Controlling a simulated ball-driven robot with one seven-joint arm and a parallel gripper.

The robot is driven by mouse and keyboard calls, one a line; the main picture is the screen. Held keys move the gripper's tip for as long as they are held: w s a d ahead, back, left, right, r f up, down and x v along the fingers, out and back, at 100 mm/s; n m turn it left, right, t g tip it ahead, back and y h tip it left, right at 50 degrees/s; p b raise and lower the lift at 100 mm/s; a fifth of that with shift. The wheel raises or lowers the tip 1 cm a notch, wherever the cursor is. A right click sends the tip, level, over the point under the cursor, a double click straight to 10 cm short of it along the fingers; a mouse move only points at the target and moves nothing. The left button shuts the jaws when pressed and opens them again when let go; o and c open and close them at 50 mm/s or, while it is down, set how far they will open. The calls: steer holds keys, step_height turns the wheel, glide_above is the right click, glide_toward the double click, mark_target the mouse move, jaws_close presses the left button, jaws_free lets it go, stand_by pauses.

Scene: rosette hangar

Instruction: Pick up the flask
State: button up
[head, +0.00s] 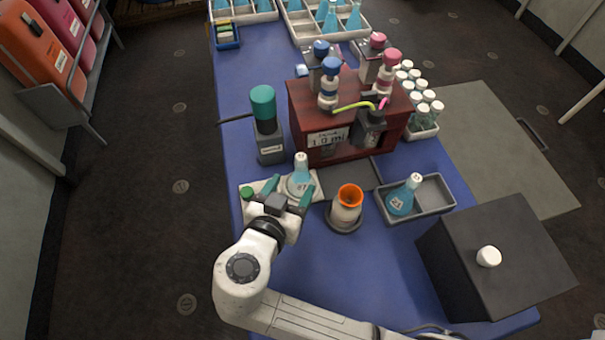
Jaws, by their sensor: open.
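A conical flask (299,181) with blue liquid and a pale neck stands upright on a light pad or plate (316,188) near the front left of the blue table. My gripper (287,188) is open, its two teal fingers spread on the near side of this flask. A second blue flask (402,199) with a label leans in a grey tray (441,190) to the right.
An orange-rimmed cup (347,205) stands right of my gripper. Behind are a teal-topped device (267,130) and a wooden dispenser box (306,110). A dark box (495,250) with a white knob is at the front right. Capped bottles (421,118) stand at the right edge.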

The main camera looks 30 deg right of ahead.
mark_target(299, 173)
steer(key=shift+p+x, duration=0.5)
steer(key=shift+x, duration=3)
steer(key=shift+w+r, duration=0.15)
steer(key=shift+r, duration=0.05)
jaws_close()
